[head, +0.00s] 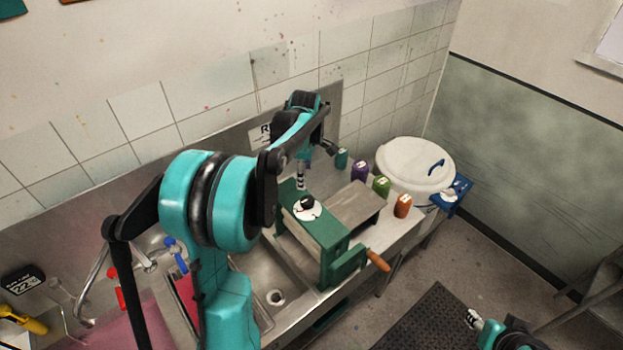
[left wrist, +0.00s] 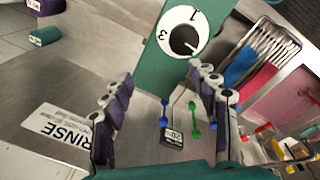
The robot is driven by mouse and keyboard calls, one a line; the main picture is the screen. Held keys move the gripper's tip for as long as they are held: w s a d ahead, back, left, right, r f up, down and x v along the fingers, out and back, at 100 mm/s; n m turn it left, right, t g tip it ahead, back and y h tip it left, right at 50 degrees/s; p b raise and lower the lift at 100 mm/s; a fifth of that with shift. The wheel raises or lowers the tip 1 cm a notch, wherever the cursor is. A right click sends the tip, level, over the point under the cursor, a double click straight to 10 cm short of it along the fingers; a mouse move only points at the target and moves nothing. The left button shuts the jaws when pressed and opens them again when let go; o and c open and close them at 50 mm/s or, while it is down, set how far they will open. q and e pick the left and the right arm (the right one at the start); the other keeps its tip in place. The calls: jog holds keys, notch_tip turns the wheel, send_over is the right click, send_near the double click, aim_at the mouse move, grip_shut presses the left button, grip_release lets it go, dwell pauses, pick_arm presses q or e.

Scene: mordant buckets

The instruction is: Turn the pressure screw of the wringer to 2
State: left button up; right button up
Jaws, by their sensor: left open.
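The green wringer (head: 335,232) stands over the sink edge. Its pressure screw is a black knob (head: 307,201) on a white dial (head: 299,213). In the left wrist view the knob (left wrist: 184,40) sits on the dial (left wrist: 172,24), where a 1 and a 3 show. A pale mark lies on the knob's lower right side; I cannot make out a 2. My left gripper (head: 302,172) is open and empty beside the dial, apart from the knob; its two fingers (left wrist: 160,78) also show in the left wrist view. My right gripper (head: 474,321) is low at the bottom right, far from the wringer.
Teal, purple, green and orange containers (head: 402,206) stand behind and right of the wringer. An orange-handled crank (head: 378,260) sticks out at its front right. A white lidded bucket (head: 408,162) stands at the back right. Taps (head: 172,252) and sink lie left.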

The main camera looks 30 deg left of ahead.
aim_at(307, 200)
pick_arm(q)
jog(key=s+d, duration=0.2)
jog(key=shift+s+d+r+g+h, duration=0.1)
jog(key=shift+s+d+g+h, duration=0.05)
jog(key=shift+d+g+h, duration=0.2)
notch_tip(307, 200, down, 7)
jog(key=shift+a+r+p, duration=0.1)
jog(key=shift+a+p, duration=0.05)
jog(key=shift+p, duration=0.2)
jog(key=shift+s+f, duration=0.1)
jog(key=shift+f, duration=0.2)
jog(key=shift+s, duration=0.1)
pick_arm(e)
jog(key=shift+w+a+r, duration=0.15)
jog(key=shift+w+r, duration=0.05)
jog(key=shift+r, duration=0.5)
